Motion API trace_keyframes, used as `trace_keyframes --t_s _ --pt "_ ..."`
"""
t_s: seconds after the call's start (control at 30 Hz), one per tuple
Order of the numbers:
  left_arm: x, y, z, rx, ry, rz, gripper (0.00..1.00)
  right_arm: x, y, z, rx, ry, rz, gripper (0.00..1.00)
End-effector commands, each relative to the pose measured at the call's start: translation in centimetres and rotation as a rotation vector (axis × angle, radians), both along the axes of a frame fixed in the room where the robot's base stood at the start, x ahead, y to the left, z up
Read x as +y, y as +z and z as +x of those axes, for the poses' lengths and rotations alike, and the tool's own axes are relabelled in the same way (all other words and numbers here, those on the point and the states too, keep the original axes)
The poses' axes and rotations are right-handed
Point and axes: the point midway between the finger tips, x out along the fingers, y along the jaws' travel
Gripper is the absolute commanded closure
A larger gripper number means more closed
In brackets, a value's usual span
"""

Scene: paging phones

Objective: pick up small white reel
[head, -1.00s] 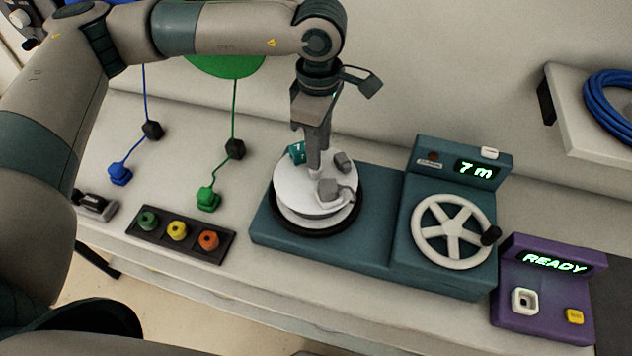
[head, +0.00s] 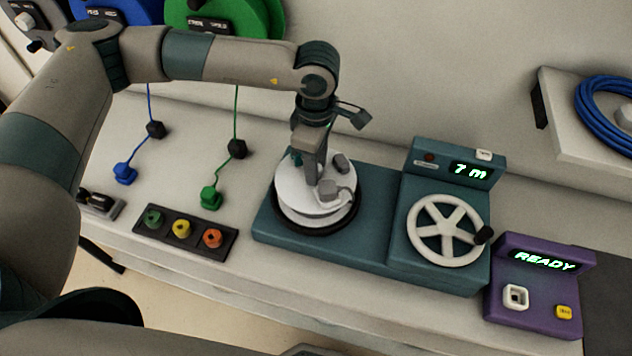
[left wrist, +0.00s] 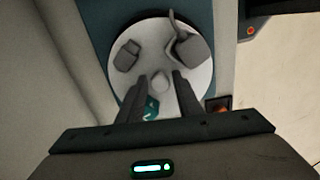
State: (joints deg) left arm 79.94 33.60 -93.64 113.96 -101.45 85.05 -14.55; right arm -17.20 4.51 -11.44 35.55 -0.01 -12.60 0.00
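The small white reel (head: 290,207) lies flat on the black-rimmed turntable of a teal winding machine (head: 375,235). A grey plug and a grey block sit on its top. My left gripper (head: 314,182) points down over the reel's middle. In the left wrist view, the left gripper's fingers (left wrist: 160,77) are apart, with the reel's small round hub knob (left wrist: 160,83) between their tips. I cannot tell whether they touch it. The white reel (left wrist: 197,82) fills the space beyond the fingers, and a teal tag (left wrist: 151,108) shows between them. My right gripper is not in view.
The machine's white handwheel (head: 445,231) and "7 m" display (head: 470,170) stand right of the reel. A purple box (head: 535,305) reads READY. A dark socket strip (head: 185,232) and hanging green (head: 211,197) and blue (head: 125,173) plugs are left. A blue cable coil (head: 607,115) lies on a shelf.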

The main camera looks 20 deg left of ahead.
Motion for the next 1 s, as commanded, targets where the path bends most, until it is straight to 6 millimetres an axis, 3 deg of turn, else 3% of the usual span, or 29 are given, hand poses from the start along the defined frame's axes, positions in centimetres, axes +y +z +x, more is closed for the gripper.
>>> trace_keyframes --t_s 0.3,0.43,0.47,1.0 --pt "0.0 0.01 0.0 0.0 0.0 0.0 0.68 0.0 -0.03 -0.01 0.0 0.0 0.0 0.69" --pt "0.0 0.02 0.0 0.0 0.0 0.0 0.97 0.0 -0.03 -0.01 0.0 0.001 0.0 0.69" --pt "0.0 0.02 0.0 0.0 0.0 0.0 1.0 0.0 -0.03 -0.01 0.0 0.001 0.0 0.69" --pt "0.0 0.04 0.01 -0.001 0.0 0.0 1.0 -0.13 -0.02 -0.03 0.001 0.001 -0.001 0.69"
